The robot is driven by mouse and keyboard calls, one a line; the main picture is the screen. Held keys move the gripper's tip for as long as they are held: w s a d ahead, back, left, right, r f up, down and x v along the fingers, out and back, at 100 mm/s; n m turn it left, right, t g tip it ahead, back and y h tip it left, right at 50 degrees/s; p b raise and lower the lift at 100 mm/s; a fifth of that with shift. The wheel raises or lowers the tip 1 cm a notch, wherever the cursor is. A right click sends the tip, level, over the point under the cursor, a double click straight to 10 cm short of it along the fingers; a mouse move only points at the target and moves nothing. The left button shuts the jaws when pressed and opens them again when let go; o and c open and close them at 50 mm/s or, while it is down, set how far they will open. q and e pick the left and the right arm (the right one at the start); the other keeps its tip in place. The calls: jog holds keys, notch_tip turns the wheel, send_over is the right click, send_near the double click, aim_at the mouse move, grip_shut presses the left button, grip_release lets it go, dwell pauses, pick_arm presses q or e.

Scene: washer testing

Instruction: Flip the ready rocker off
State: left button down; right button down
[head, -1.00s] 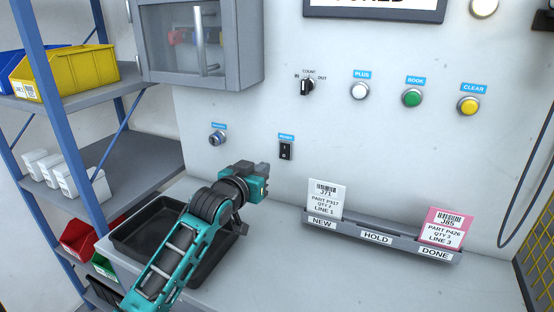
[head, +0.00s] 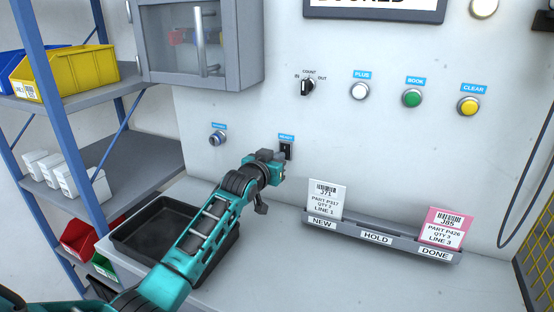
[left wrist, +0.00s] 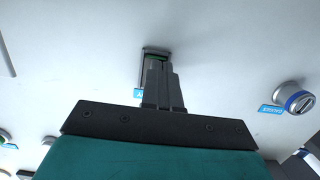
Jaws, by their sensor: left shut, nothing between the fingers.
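The ready rocker (head: 287,149) is a small black switch on the white wall panel under a blue "READY" label (head: 286,137). My left gripper (head: 280,156) is shut and empty, with its fingertips at the rocker, partly covering its lower part. In the left wrist view the shut fingers (left wrist: 157,66) point at the rocker (left wrist: 153,50), and a green patch shows at their tips. I cannot tell whether the tips touch it. My right gripper is not in view.
A blue-ringed round knob (head: 217,138) is left of the rocker. A selector switch (head: 307,87) and white, green and yellow buttons sit above right. A card rack (head: 384,238) and a black tray (head: 126,236) stand on the counter below.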

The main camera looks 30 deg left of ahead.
pick_arm(q)
jog(key=t+b, duration=0.1)
jog(key=b, duration=0.1)
jog(key=t+b, duration=0.2)
jog(key=b, duration=0.1)
jog(key=shift+w+a+f, duration=0.1)
jog(key=shift+w+f, duration=0.05)
jog(key=shift+w, duration=0.15)
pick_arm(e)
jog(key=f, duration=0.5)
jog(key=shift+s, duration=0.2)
pick_arm(q)
jog(key=shift+f, duration=0.15)
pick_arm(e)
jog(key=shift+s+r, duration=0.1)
